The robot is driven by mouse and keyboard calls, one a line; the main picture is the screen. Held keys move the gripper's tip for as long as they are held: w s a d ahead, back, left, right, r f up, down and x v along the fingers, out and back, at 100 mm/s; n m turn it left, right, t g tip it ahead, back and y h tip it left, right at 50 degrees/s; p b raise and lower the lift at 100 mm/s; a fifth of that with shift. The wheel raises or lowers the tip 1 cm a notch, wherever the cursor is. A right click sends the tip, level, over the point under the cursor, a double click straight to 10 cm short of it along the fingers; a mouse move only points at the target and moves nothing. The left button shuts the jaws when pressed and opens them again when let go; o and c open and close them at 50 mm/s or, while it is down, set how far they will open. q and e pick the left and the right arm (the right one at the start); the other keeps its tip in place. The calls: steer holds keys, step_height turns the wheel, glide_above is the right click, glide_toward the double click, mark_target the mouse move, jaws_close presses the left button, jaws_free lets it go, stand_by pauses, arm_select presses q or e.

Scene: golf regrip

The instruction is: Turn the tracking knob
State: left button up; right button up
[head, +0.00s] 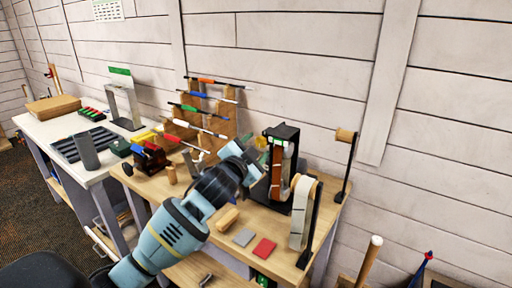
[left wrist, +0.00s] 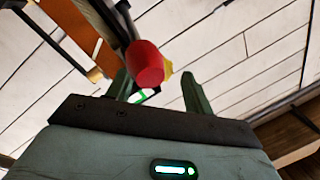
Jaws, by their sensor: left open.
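The belt sander (head: 277,170), a black upright frame with a brown belt, stands on the wooden bench. A red knob (left wrist: 147,66) sticks out from its side in the left wrist view, with a bit of yellow behind it. My left gripper (head: 254,161) is beside the sander's left side; its tips are hard to make out in the head view. In the left wrist view the left gripper (left wrist: 155,88) is open, and the knob shows in the gap between its fingers, nearer the left one. I cannot tell its depth between them. The knob is hidden in the head view.
A tape roll (head: 302,212) on a black stand is right of the sander. A rack (head: 205,105) holds several club shafts behind. A thin post (head: 345,165) stands at the bench's right end.

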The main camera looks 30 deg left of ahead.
arm_select(q)
steer(key=shift+w, duration=0.4)
steer(key=c, duration=1)
steer(key=shift+n, duration=0.3)
steer(key=n, duration=0.3)
steer(key=shift+r+g, duration=0.1)
steer(key=shift+g, duration=0.2)
steer(key=shift+n, duration=1.5)
steer(key=shift+g+h, duration=0.3)
